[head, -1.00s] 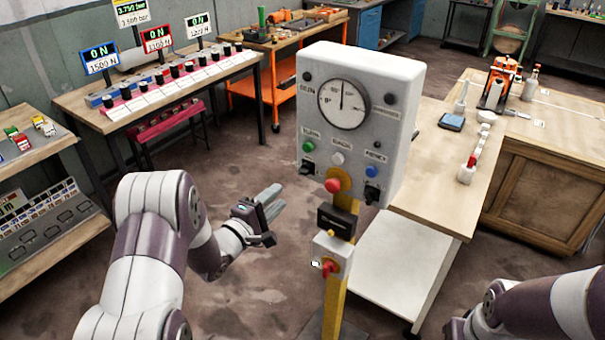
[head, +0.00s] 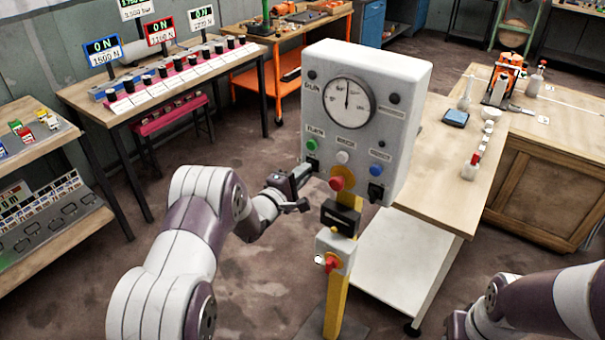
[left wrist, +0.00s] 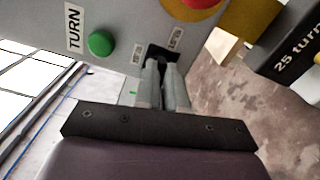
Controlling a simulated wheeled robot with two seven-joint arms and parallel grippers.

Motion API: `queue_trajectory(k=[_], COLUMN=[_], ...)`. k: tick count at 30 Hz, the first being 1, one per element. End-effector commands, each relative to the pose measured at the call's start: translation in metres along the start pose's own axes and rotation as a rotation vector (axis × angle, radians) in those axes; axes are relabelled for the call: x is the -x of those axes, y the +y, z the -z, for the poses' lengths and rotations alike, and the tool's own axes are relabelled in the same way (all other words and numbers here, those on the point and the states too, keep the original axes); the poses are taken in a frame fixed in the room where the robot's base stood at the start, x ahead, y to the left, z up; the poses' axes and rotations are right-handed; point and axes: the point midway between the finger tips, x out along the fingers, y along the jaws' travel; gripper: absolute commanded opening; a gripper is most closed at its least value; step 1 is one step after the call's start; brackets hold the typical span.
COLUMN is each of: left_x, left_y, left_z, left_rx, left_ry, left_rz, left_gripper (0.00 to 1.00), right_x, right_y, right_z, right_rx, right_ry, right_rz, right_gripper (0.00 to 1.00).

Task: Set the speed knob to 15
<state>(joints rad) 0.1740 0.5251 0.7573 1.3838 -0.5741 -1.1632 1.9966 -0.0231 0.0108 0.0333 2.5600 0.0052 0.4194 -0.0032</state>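The grey control box (head: 328,129) stands on a yellow post and has a round dial (head: 349,104). Its lower left knob, below the green TURN button (head: 312,145), shows in the left wrist view as a black knob (left wrist: 158,53) with small tags either side, too blurred to read surely. A second black knob (head: 375,192) sits below the blue button. My left gripper (head: 305,172) is at the lower left knob. In the left wrist view its fingers (left wrist: 161,72) are close together with a narrow gap, tips at the knob; their grip is unclear. My right gripper is out of view.
A red mushroom button (head: 337,183) on a yellow base sits beside my left gripper, with a black "25 turns" block (left wrist: 297,55) below it. A smaller box with a red handle (head: 331,262) is lower on the post. A wooden table (head: 440,190) stands right of the box.

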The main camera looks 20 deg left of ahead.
Motion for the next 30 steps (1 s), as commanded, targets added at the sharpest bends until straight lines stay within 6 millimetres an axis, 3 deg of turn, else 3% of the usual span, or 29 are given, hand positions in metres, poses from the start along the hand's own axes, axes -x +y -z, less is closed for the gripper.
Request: queue_trajectory(k=[14,30], left_x=[0.0,0.0], left_y=[-0.002,-0.003], left_z=[0.001,0.001], left_rx=[-0.098,-0.578], left_ry=[0.001,0.001], left_rz=[0.0,-0.001], left_gripper=[0.0,0.0], right_x=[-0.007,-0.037], right_y=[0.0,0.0], right_z=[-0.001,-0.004], right_rx=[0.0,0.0], right_ry=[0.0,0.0], right_rz=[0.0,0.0], right_gripper=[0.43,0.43])
